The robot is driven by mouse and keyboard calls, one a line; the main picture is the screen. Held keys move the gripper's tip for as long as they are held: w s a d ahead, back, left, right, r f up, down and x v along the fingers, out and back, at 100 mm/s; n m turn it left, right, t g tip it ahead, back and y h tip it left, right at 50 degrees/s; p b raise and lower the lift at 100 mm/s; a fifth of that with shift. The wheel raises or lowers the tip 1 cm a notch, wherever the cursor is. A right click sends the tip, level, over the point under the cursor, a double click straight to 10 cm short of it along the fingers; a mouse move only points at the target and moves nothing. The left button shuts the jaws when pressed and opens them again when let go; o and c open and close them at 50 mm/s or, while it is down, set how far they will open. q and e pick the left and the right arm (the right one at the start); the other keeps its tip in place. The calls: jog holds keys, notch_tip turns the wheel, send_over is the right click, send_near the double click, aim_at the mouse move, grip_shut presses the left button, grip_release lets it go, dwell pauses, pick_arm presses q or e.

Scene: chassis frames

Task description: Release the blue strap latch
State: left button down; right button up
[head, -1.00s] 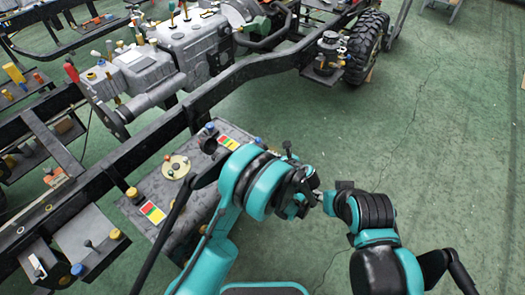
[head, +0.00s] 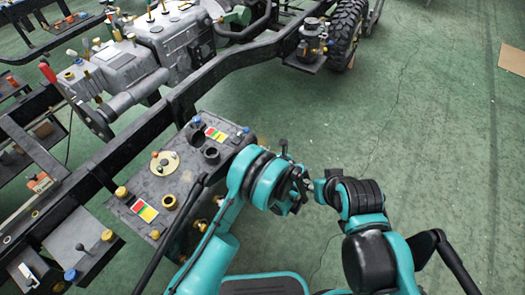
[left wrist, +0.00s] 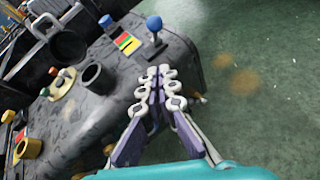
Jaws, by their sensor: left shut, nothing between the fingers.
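Blue knobs stand on the dark grey box beside the black chassis rail. One (head: 246,130) is at the box's right end in the head view; it looks like the blue ball on a short stem (left wrist: 154,22) in the left wrist view. Another (head: 196,121) is at the far edge. I cannot tell which blue part is the strap latch. My left gripper (left wrist: 158,85) is shut and empty, its fingers over the box's right edge in the wrist view, apart from the blue ball. My right gripper (head: 318,186) is small and unclear beside my left wrist.
The box top (head: 150,190) carries black and yellow cups, a cream disc (head: 165,163) and coloured labels. A black chassis rail (head: 140,150), grey engine (head: 175,45) and tyre (head: 346,32) lie beyond. Green floor (head: 440,170) is open to the right.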

aim_at(244, 132)
pick_arm(q)
jog(key=w+a+f+b, duration=0.1)
jog(key=w+a+b, duration=0.2)
jog(key=w, duration=0.5)
jog(key=shift+w+a+f, duration=0.3)
jog(key=shift+w+a, duration=0.1)
jog(key=shift+a, duration=0.1)
jog(key=shift+w+a+r+g+h+p, duration=0.1)
jog(key=shift+a+r+g+h+p, duration=0.15)
jog(key=shift+g+h+p, duration=0.2)
jog(key=shift+r, duration=0.15)
